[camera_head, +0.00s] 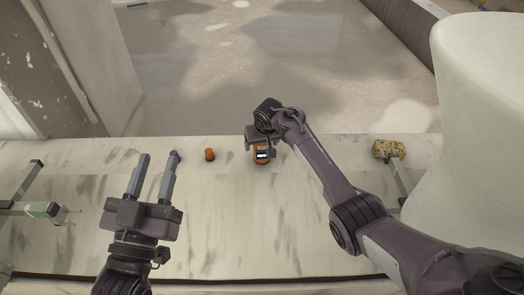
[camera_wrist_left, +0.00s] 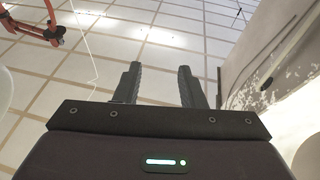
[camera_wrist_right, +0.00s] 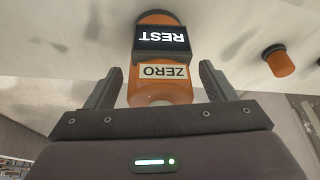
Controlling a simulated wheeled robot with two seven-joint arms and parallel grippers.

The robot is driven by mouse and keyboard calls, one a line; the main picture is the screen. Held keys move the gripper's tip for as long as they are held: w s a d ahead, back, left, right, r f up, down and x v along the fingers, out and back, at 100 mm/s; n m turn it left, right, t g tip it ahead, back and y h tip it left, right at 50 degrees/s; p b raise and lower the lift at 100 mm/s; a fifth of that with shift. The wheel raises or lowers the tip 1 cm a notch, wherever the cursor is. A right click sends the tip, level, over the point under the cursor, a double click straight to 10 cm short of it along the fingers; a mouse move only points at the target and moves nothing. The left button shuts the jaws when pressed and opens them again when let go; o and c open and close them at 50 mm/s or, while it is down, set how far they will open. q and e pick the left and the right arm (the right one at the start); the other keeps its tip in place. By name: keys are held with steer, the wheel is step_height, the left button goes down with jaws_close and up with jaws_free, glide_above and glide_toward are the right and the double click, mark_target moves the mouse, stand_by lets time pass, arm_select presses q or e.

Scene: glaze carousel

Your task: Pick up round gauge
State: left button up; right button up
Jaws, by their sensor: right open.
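The round gauge (camera_head: 261,156) is an orange rounded body with a dark display, standing at the middle of the pale table. In the right wrist view the gauge (camera_wrist_right: 161,92) shows a screen reading "REST" and a label reading "ZERO", both upside down. My right gripper (camera_wrist_right: 160,68) is open, with one finger on each side of the gauge and small gaps visible. In the head view its jaws are partly hidden by the wrist. My left gripper (camera_head: 158,156) is open and empty over the left part of the table.
A small orange cylinder with a dark base (camera_wrist_right: 279,61) stands beside the gauge. A speckled yellow block (camera_head: 389,149) is at right, near a large white rounded body (camera_head: 482,120). A grey frame with a green part (camera_head: 40,209) is at left.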

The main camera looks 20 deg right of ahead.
steer(key=shift+w+f, duration=0.15)
steer(key=shift+f, duration=0.25)
arm_select(q)
steer(key=r, duration=0.1)
steer(key=r+t, duration=0.1)
steer(key=s+r, duration=0.1)
steer(key=shift+a+r+t+h, duration=0.2)
steer(key=shift+a+t+h, duration=0.1)
steer(key=shift+t+h, duration=0.1)
arm_select(e)
steer(key=c, duration=1.1)
